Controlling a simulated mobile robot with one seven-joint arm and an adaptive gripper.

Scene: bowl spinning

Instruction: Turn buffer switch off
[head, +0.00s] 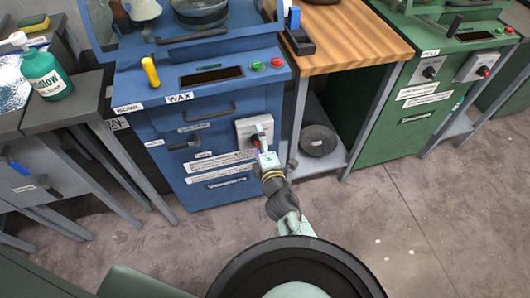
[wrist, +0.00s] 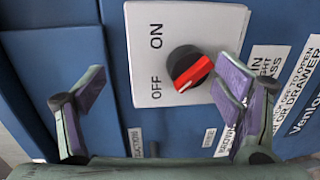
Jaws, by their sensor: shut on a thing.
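The buffer switch is a black round knob with a red bar (wrist: 190,70) on a white plate (wrist: 150,25) marked ON and OFF. In the head view the white switch box (head: 243,130) is on the front of the blue machine (head: 215,115), partly hidden by my gripper (head: 267,158).
A wooden-topped table (head: 350,40) stands right of the blue machine, with a dark bowl (head: 318,140) on its lower shelf. A green machine (head: 385,140) stands further right. A drawer handle (head: 185,143) sticks out left of the switch. Floor in front is clear.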

